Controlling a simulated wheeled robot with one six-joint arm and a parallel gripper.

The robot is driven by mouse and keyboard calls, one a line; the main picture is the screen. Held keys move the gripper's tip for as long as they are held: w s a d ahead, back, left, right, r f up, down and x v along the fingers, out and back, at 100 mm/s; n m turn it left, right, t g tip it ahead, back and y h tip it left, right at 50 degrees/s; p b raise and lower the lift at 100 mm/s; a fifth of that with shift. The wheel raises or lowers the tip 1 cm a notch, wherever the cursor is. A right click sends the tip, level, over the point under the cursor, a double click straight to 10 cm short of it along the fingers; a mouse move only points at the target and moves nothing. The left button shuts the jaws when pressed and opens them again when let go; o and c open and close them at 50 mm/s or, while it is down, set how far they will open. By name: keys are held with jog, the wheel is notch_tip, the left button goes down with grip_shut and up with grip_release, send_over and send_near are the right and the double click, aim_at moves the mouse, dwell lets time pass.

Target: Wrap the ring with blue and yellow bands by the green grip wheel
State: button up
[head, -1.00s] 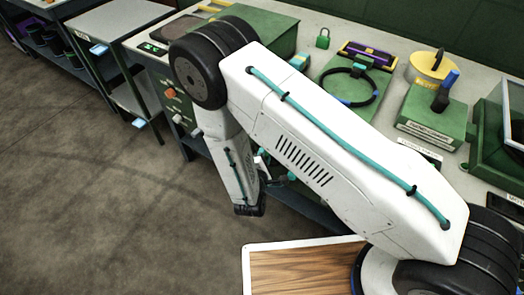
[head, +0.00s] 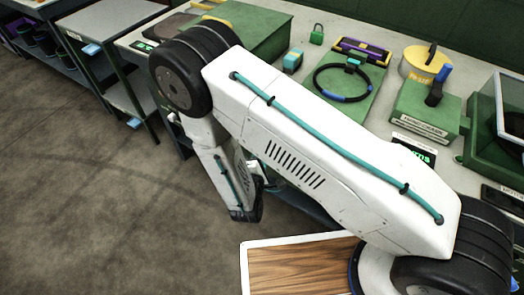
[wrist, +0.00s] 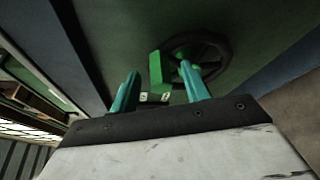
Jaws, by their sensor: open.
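A black ring (head: 357,99) with blue bands lies on a green plate on the bench in the head view; I cannot make out yellow bands. A teal clip (head: 353,64) sits at its far side. In the wrist view a dark spoked wheel (wrist: 226,47) with a green hub stands on a green panel, a bright green block (wrist: 155,70) beside it. In the head view my arm hides the wheel and the fingers.
The bench also holds a purple and yellow bar (head: 362,50), a green padlock (head: 317,35), a yellow drum (head: 425,64), and a green box with a blue-topped lever (head: 437,86). A grey shelf cart (head: 118,62) stands at left.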

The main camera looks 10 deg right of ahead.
jog(key=shift+v, duration=2.75)
